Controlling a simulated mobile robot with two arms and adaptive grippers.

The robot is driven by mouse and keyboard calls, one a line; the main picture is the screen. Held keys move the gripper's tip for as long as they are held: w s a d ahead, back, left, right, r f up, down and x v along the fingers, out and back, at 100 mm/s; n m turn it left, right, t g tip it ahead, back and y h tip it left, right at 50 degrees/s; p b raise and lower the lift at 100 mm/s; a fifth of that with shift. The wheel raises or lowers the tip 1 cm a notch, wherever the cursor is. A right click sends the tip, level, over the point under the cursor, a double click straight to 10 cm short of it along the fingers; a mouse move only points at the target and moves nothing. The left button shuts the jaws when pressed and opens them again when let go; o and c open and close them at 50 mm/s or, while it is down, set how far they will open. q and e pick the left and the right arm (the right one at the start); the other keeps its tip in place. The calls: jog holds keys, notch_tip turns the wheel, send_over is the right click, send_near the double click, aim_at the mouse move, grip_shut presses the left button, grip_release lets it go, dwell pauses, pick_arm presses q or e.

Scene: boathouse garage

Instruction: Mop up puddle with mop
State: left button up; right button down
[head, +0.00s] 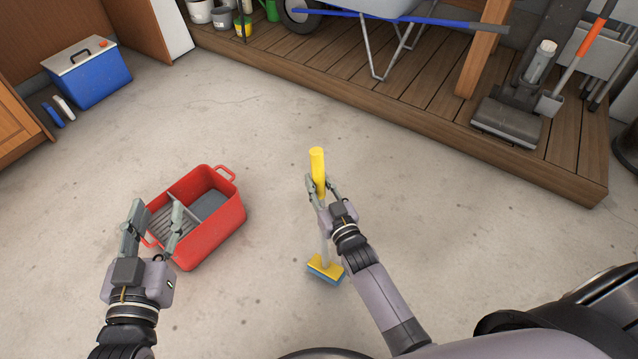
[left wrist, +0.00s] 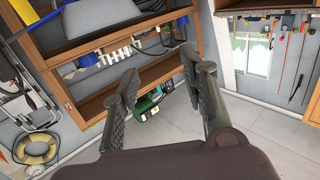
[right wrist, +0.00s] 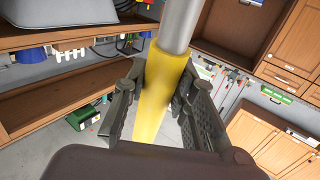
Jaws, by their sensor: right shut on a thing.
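The mop has a yellow handle grip (head: 317,165), a grey shaft and a yellow and blue head (head: 326,269). My right gripper (head: 321,186) is shut on the yellow grip, which also fills the middle of the right wrist view (right wrist: 162,100). The head hangs below, at or close to the floor; I cannot tell if it touches. My left gripper (head: 155,218) is open and empty in front of the red bucket (head: 222,234); its spread fingers show in the left wrist view (left wrist: 163,82). I see no clear puddle in any view.
The red bucket has a grey wringer grid on its left side. A wooden deck (head: 420,95) with a wheelbarrow (head: 375,8) and a grey floor cleaner (head: 510,120) runs along the back. A blue cooler (head: 95,82) stands at the left. The concrete floor (head: 430,210) between is clear.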

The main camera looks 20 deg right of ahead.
aim_at(321, 177)
notch_tip(321, 177, up, 2)
jog(key=shift+r+p, duration=0.1)
jog(key=shift+p, duration=0.85)
pick_arm(q)
jog(key=s+a+f+g+y+p, duration=0.1)
jog(key=s+a+f+g, duration=0.1)
jog(key=s+f+g, duration=0.3)
jog(key=s+a+f+g+y, duration=0.2)
jog(key=s+f+g, duration=0.3)
jog(key=f, duration=0.4)
jog(key=shift+s+a+n+p, duration=0.3)
jog(key=shift+s+a+p, duration=0.1)
jog(key=shift+s+a, duration=0.1)
pick_arm(e)
jog(key=shift+r, duration=0.9)
pick_arm(q)
jog(key=shift+r, duration=0.1)
